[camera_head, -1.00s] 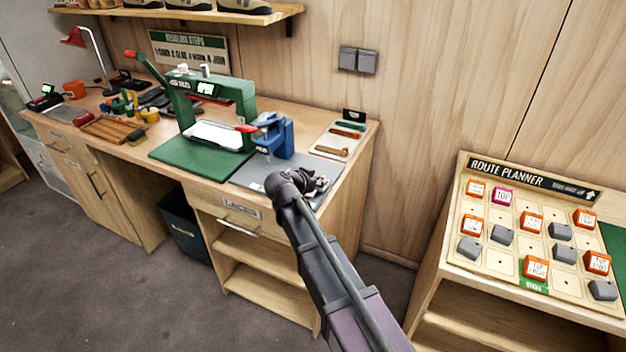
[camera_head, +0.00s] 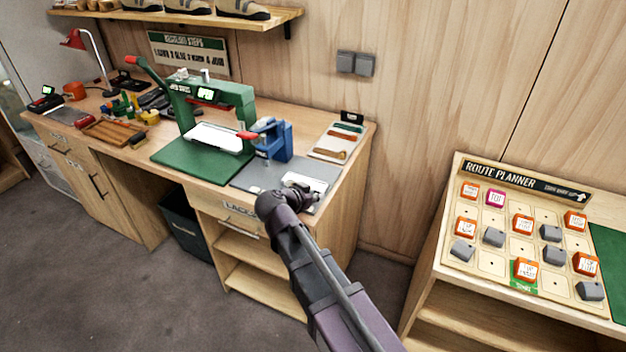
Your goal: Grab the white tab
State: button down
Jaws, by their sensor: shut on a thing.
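My gripper (camera_head: 301,194) is at the front right of the workbench, low over the grey mat beside the blue hand press. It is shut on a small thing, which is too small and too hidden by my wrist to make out. I cannot clearly pick out the white tab. A pale, flat white piece (camera_head: 308,174) lies on the mat just behind my gripper.
The blue press (camera_head: 272,142) with a red handle stands just behind left. A green press (camera_head: 220,100) is further left. A board with straps (camera_head: 336,143) lies at the back right. The route planner (camera_head: 525,240) stands apart at right.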

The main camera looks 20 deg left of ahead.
jog(key=s+d, duration=0.2)
jog(key=s, duration=0.4)
jog(key=shift+s+r, duration=0.25)
jog(key=shift+r, duration=0.1)
dwell(0.4)
